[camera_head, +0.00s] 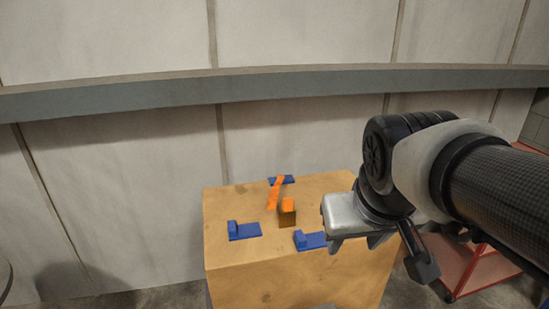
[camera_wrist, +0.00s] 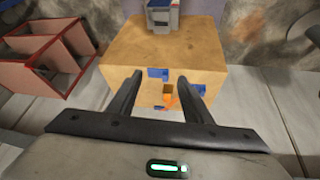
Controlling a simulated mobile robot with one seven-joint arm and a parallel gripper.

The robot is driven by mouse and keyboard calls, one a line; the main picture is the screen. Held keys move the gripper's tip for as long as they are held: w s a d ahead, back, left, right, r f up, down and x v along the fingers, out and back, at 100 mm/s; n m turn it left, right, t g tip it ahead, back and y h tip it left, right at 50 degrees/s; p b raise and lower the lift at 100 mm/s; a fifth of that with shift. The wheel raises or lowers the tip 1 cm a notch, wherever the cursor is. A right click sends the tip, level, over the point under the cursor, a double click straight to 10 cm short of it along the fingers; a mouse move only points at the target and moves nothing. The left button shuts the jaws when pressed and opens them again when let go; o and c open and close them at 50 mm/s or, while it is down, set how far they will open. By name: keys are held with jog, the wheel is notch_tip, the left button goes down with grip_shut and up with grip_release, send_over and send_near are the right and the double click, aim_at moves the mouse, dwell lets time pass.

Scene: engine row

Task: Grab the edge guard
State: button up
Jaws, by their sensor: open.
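The piece that looks most like the edge guard is a long, thin orange strip (camera_head: 274,193) leaning at a slant near the middle of the wooden box top. A smaller orange piece (camera_head: 288,204) sits at the top of a brown block (camera_head: 287,217) close beside it; I cannot tell whether the two orange parts join. In the wrist view the orange (camera_wrist: 170,98) shows between my fingers, partly hidden by the right one. My gripper (camera_head: 354,243) is open and empty, at the right of the box, apart from the orange parts.
The wooden box (camera_head: 235,275) carries a blue bracket (camera_head: 244,231) at left, another blue bracket (camera_head: 310,240) at front right and a blue piece (camera_head: 282,180) at the back. A red frame (camera_head: 470,272) stands on the floor at right. A pale wall rises behind.

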jog(key=w+d+f+n+p, duration=0.1)
jog(key=w+f, duration=0.1)
jog(key=w, duration=0.9)
jog(key=g+y+p, duration=0.1)
jog(key=y+p, duration=0.1)
send_near(300, 235)
jog(key=shift+n, duration=0.4)
jog(key=shift+p+x, duration=0.6)
jog(key=shift+x, duration=3.65)
jog(key=shift+s, duration=0.1)
grip_shut()
